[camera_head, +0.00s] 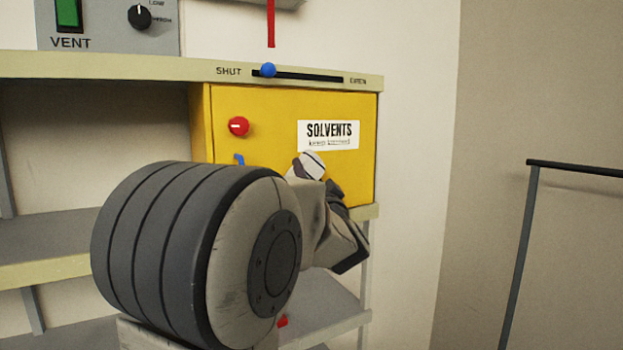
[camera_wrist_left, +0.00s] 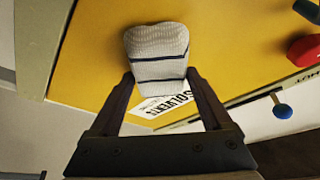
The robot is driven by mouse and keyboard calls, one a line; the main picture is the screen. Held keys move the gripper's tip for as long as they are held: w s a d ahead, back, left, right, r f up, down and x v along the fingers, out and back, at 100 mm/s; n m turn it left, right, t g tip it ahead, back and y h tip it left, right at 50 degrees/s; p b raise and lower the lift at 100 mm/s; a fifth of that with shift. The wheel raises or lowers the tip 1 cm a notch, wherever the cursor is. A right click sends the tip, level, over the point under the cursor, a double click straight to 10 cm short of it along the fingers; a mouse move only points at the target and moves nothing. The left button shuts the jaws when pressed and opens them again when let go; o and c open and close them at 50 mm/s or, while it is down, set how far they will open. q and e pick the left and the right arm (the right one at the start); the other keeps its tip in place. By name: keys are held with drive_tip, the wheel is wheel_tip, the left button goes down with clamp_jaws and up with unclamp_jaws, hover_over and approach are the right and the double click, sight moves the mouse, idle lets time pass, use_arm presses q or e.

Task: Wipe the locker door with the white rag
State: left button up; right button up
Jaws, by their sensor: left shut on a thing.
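The yellow locker door (camera_head: 270,105) has a white SOLVENTS label and a red knob (camera_head: 238,126). The door also fills much of the left wrist view (camera_wrist_left: 90,60). My left gripper (camera_head: 318,185) is shut on the white rag (camera_head: 311,165), a folded pale cloth with dark stripes. In the left wrist view the rag (camera_wrist_left: 157,50) sits between the fingertips, in front of the door just beside the label (camera_wrist_left: 165,103). I cannot tell for sure whether it touches the door. My left arm hides the lower left of the door in the head view. My right gripper is not in view.
A blue slider knob (camera_head: 268,70) sits in the SHUT/OPEN slot on the shelf edge above the door. A grey VENT panel (camera_head: 110,25) stands on the upper left. A dark rail (camera_head: 575,167) stands at the right, with open floor space between.

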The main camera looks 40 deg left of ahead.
sight(320, 176)
use_arm(q)
drive_tip(key=shift+w+a, duration=0.2)
drive_tip(key=shift+a, duration=0.2)
drive_tip(key=shift+w+d+p, duration=0.25)
drive_tip(key=shift+w, duration=0.35)
drive_tip(key=shift+w+d+p, duration=0.2)
drive_tip(key=shift+w+d, duration=0.1)
drive_tip(key=shift+w, duration=0.3)
drive_tip(key=shift+w+d+p, duration=0.25)
drive_tip(key=shift+w, duration=0.35)
drive_tip(key=shift+a, duration=0.1)
drive_tip(key=shift+s+a, duration=0.2)
drive_tip(key=shift+s, duration=0.25)
drive_tip(key=shift+s+a+b, duration=0.35)
drive_tip(key=shift+s, duration=0.35)
drive_tip(key=shift+s+a+b, duration=0.3)
drive_tip(key=shift+s+a, duration=0.05)
drive_tip(key=shift+s, duration=0.3)
drive_tip(key=shift+s, duration=0.1)
